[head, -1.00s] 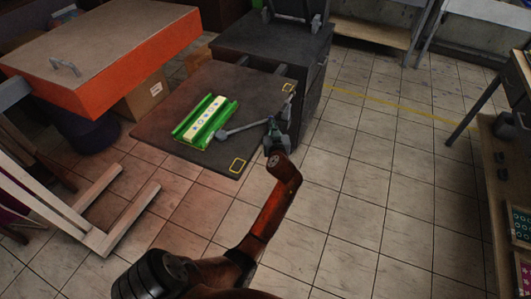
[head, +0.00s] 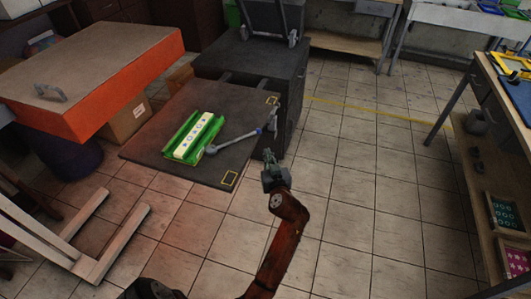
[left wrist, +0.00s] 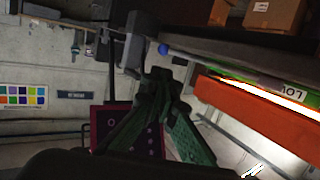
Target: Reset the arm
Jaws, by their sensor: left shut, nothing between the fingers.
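My left gripper (head: 268,158) is shut and empty in the head view. It hangs over the floor just beyond the right front edge of the dark platen board (head: 150,148). Its fingers also show in the left wrist view (left wrist: 165,100), dark green and close together. A green tray (head: 176,150) with a white printed strip (head: 193,136) lies on the board. A grey rod-like tool (head: 232,138) with a rounded end lies beside the tray, apart from the gripper. My right gripper is not in view.
A dark cabinet (head: 255,75) stands behind the board. An orange-sided table (head: 120,90) is at the left, with white wooden frame legs (head: 120,240) below. A workbench (head: 490,90) stands at the right. Tiled floor (head: 370,180) in the middle is clear.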

